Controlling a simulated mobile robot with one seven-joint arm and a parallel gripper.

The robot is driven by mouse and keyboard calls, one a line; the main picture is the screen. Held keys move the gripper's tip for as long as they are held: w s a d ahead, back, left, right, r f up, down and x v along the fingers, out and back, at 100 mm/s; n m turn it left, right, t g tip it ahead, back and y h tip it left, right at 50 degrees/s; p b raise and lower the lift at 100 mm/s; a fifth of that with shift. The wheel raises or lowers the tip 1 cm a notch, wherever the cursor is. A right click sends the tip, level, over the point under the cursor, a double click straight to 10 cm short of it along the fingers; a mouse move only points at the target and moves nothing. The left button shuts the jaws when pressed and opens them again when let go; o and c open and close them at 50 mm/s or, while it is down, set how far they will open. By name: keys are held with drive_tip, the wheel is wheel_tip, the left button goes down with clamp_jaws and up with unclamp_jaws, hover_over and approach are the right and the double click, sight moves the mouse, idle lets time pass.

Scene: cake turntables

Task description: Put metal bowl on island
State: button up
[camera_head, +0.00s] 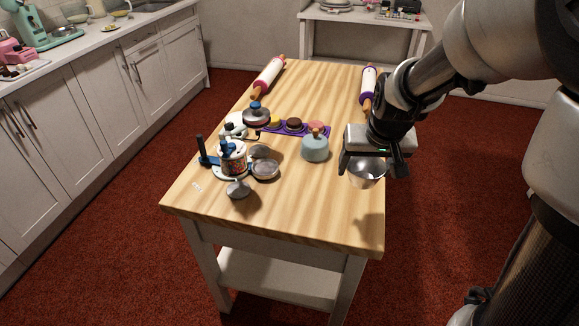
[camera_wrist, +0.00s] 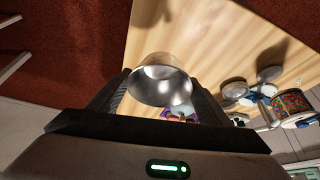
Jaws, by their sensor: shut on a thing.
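A shiny metal bowl (camera_head: 366,172) hangs below my gripper (camera_head: 372,168) in the head view. My gripper is shut on the bowl, which also shows between the fingers in the wrist view (camera_wrist: 160,80). The island (camera_head: 300,210) is a wood-topped table with white legs. The bowl is above or beside its right edge near the front corner, and a shadow falls on the wood below it. I cannot tell the exact height of the bowl above the top.
A grey-blue jar (camera_head: 315,148), a purple tray (camera_head: 272,127) with small cakes, a patterned tin (camera_head: 233,158) and small metal pans (camera_head: 265,169) stand on the left and middle. Rolling pins (camera_head: 268,77) (camera_head: 368,90) lie at the back. The front right of the top is clear.

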wheel_tip(320, 180, down, 11)
drive_tip(key=b, duration=0.3)
drive_tip(key=shift+w+r, duration=0.1)
drive_tip(key=shift+b, duration=0.35)
drive_tip(key=o, duration=1)
drive_tip(key=shift+o, duration=0.2)
